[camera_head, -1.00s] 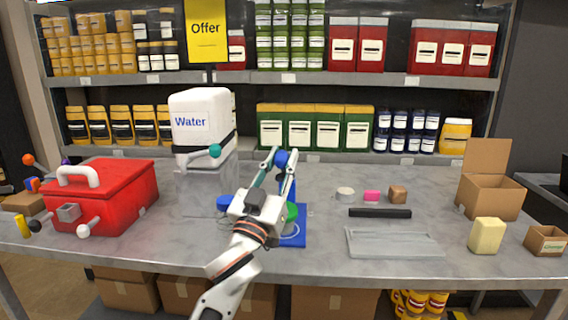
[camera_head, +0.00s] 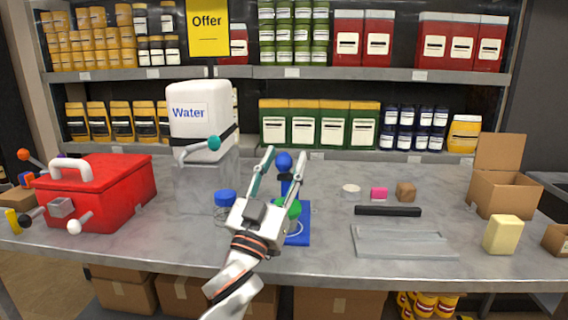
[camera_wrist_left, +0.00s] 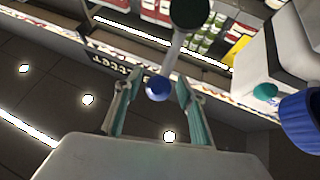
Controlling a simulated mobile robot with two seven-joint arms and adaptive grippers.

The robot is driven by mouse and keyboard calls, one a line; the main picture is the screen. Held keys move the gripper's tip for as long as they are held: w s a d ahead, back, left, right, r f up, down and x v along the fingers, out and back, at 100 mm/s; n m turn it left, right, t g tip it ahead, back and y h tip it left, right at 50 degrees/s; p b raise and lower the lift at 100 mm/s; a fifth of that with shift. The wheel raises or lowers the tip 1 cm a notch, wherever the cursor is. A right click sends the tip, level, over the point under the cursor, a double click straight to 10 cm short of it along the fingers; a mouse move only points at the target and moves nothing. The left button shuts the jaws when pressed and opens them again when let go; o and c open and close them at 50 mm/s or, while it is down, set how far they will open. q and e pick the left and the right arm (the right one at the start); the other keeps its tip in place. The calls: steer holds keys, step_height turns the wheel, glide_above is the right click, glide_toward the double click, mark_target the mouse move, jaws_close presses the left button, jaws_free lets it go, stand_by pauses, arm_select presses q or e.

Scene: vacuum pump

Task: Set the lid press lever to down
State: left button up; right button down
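The lid press (camera_head: 299,237) stands on the table with a blue base, partly hidden behind my left gripper. Its lever ends in a blue ball (camera_head: 284,162), which is up above the base. A jar with a green lid (camera_head: 291,207) is at the press, partly hidden by the gripper. My left gripper (camera_head: 286,154) is open, with its two teal-tipped fingers on either side of the ball in the picture. The left wrist view shows a blue ball (camera_wrist_left: 158,88) between the open fingers (camera_wrist_left: 158,77); contact cannot be told. My right gripper is not in view.
A jar with a blue lid (camera_head: 225,200) stands just left of the gripper. A water tank (camera_head: 201,122) is behind it, and a red box (camera_head: 105,190) is at left.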

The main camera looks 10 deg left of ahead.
arm_select(q)
steer(key=shift+s, duration=0.1)
steer(key=v, duration=1.1)
steer(key=shift+s+a+f, duration=0.2)
steer(key=shift+s+f, duration=0.05)
steer(key=shift+s, duration=0.05)
steer(key=shift+c, duration=0.4)
